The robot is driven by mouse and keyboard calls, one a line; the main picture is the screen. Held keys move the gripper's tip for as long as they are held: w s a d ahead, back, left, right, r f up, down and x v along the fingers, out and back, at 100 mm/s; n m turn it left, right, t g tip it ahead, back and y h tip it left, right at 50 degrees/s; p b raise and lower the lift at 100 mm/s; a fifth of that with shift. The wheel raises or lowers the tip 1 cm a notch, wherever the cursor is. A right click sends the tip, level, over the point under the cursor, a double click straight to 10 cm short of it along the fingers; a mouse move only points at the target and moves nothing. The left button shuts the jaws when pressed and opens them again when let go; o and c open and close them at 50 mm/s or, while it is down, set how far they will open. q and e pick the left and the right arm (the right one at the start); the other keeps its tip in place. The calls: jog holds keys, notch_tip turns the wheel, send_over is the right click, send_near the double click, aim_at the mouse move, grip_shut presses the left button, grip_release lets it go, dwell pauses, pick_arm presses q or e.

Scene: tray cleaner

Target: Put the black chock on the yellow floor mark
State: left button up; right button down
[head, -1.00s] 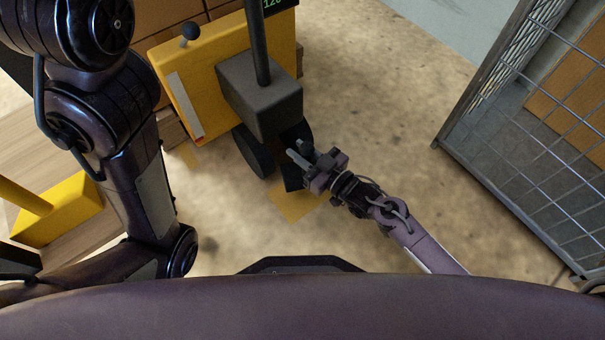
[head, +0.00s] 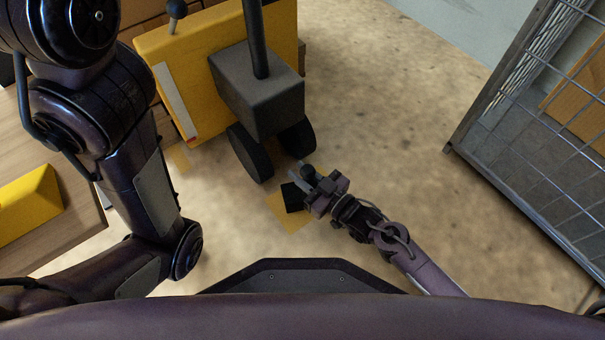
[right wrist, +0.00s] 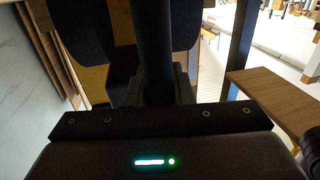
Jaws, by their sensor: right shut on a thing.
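The black chock (head: 292,197) is a small dark block in the head view, in front of the yellow truck's wheels and apart from them. My right gripper (head: 307,178) is shut on it, reaching in from the lower right. The yellow floor mark (head: 290,217) is a flat patch that shows around and below the chock. The chock overlaps it in the picture; I cannot tell whether it touches the floor. In the right wrist view dark shapes fill the middle, and the chock is not clear there. My left arm is at the left; its gripper is out of view.
The yellow truck (head: 190,65) with a grey housing and two black wheels (head: 250,153) stands just beyond the chock. A wire-mesh cage (head: 540,120) is at the right. A wooden surface (head: 70,225) with a yellow block (head: 30,203) is at the left. Floor between truck and cage is clear.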

jog(key=shift+r, duration=0.1)
jog(key=c, duration=1.3)
grip_release()
jog(key=shift+f, duration=0.2)
jog(key=shift+o, duration=0.2)
jog(key=shift+r, duration=0.1)
